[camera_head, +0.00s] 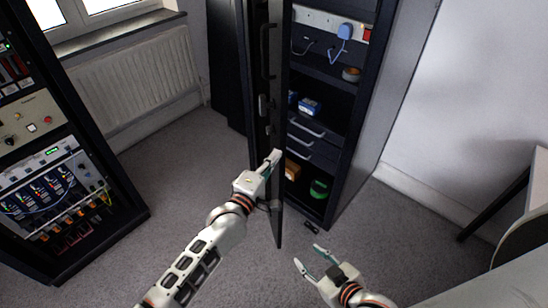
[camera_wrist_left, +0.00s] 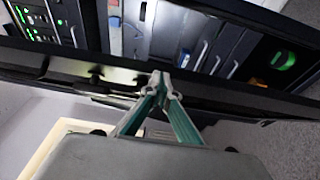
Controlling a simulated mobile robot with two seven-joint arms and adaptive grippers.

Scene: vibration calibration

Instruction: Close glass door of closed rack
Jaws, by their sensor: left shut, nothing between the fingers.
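The closed rack (camera_head: 375,120) is a tall dark cabinet at the upper middle of the head view. Its glass door (camera_head: 277,215) stands open, seen nearly edge-on at the cabinet's left side, with a dark handle (camera_head: 268,50). My left gripper (camera_head: 274,158) is shut and empty beside the door at mid-height. In the left wrist view its fingertips (camera_wrist_left: 161,82) meet in front of the door's dark frame (camera_wrist_left: 235,93); I cannot tell whether they touch it. My right gripper (camera_head: 308,258) is open and empty, low in front of the rack.
Inside the rack are shelves with a blue plug (camera_head: 345,31), drawers (camera_head: 308,145) and a green object (camera_head: 319,187). An open equipment rack (camera_head: 45,160) stands at the left, a radiator (camera_head: 135,85) behind.

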